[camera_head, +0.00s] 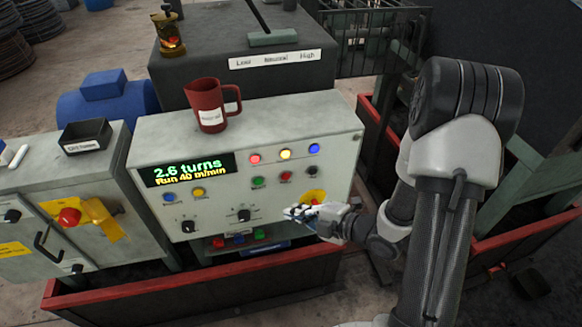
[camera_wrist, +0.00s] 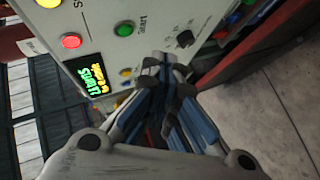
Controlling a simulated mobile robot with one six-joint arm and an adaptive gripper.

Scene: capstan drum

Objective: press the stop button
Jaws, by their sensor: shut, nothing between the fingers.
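The grey control panel (camera_head: 230,150) carries a small red button (camera_head: 286,176) right of a green button (camera_head: 258,182); its label is too small to read, but it looks like the stop button. My gripper (camera_head: 293,212) is shut and empty, low in front of the panel's right half, below the red button and apart from it. It partly covers a yellow plate (camera_head: 314,197) with a red part on it. In the wrist view the shut fingers (camera_wrist: 165,65) point at the panel near a black knob (camera_wrist: 185,39); I cannot tell if they touch it.
Red, yellow and blue lamps (camera_head: 285,154) sit above the buttons. The display (camera_head: 187,169) reads 2.6 turns. A red jug (camera_head: 210,105) stands on the panel's top. A left cabinet (camera_head: 75,190) has a larger red knob (camera_head: 69,216) with a yellow tag. A red-edged tray (camera_head: 200,285) lies below.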

